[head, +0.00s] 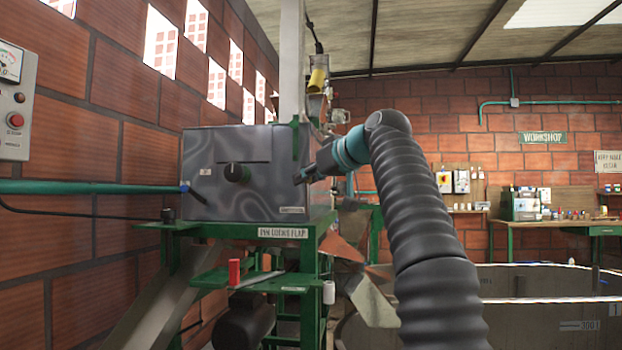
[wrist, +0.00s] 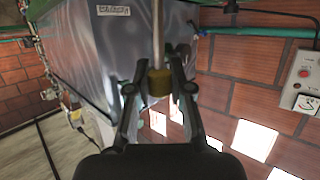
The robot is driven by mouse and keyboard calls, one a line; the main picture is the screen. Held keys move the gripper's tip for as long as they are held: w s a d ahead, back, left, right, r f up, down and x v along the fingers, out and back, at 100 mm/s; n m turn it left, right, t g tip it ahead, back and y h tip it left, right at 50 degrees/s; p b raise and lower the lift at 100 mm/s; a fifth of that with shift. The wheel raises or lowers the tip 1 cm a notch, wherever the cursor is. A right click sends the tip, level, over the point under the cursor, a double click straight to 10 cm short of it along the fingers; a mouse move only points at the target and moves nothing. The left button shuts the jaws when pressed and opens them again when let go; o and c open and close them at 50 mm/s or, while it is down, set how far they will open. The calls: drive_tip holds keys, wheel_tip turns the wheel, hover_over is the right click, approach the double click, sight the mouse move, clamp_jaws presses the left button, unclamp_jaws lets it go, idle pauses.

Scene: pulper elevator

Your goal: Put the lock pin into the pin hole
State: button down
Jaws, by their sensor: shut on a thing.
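My gripper (wrist: 158,88) is shut on the brass-coloured end of the lock pin (wrist: 159,82) in the wrist view. The pin's thin pale shaft (wrist: 157,25) points away from the fingers, beside the metal box. In the head view my gripper (head: 312,172) is at the right front edge of the grey metal box (head: 215,150); the pin cannot be made out there. A sign reading "PIN LOCKS FLAP" (head: 282,233) is on the green frame below the box. I cannot make out the pin hole in either view.
A dark round knob (head: 237,173) sticks out of the box front. A small green shelf (head: 215,279) below holds a red object (head: 234,272). A teal pipe (head: 90,187) runs along the left wall. A large grey tank (head: 550,315) stands at the lower right.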

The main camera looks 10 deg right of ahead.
drive_tip(key=shift+s+a, duration=0.2)
drive_tip(key=shift+a, duration=0.25)
drive_tip(key=a+f, duration=0.3)
drive_tip(key=a, duration=0.4)
drive_tip(key=w+f+h, duration=0.1)
drive_tip(key=w+f, duration=0.3)
drive_tip(key=f, duration=0.1)
drive_tip(key=shift+d+m, duration=0.25)
drive_tip(key=shift+m, duration=0.15)
drive_tip(key=shift+f, duration=0.1)
drive_tip(key=shift+f+b, duration=2.65)
drive_tip(key=shift+f, duration=0.25)
drive_tip(key=shift+f+b, duration=2.25)
drive_tip(key=shift+f, duration=0.25)
drive_tip(key=c, duration=1)
unclamp_jaws()
